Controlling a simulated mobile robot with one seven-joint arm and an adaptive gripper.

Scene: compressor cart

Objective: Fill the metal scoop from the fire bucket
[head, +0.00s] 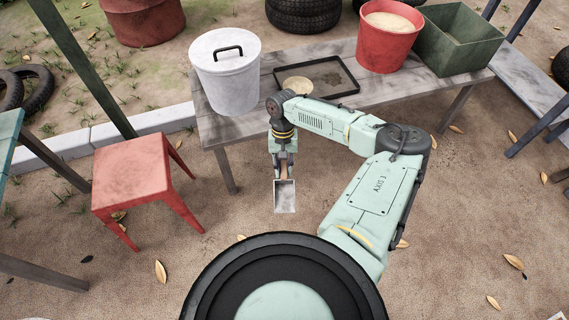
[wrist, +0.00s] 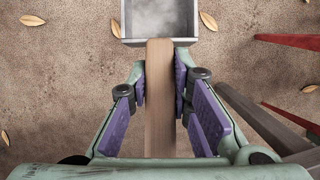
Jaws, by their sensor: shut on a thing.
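My gripper (wrist: 160,95) is shut on the wooden handle of the metal scoop (wrist: 160,18). The handle runs between the purple finger pads, and the square metal pan points away from the gripper. In the head view the scoop (head: 285,196) hangs over bare ground in front of the bench, and its pan looks empty. The red fire bucket (head: 388,37) stands on the back right of the bench, filled with pale sand. My gripper is well to the left of the bucket and nearer to me.
The wooden bench (head: 235,128) also holds a white lidded bin (head: 228,82), a black tray (head: 345,90), a pale round dish (head: 297,86) and a green box (head: 457,42) right of the bucket. A red stool (head: 140,165) stands left. Open ground lies in front of the bench.

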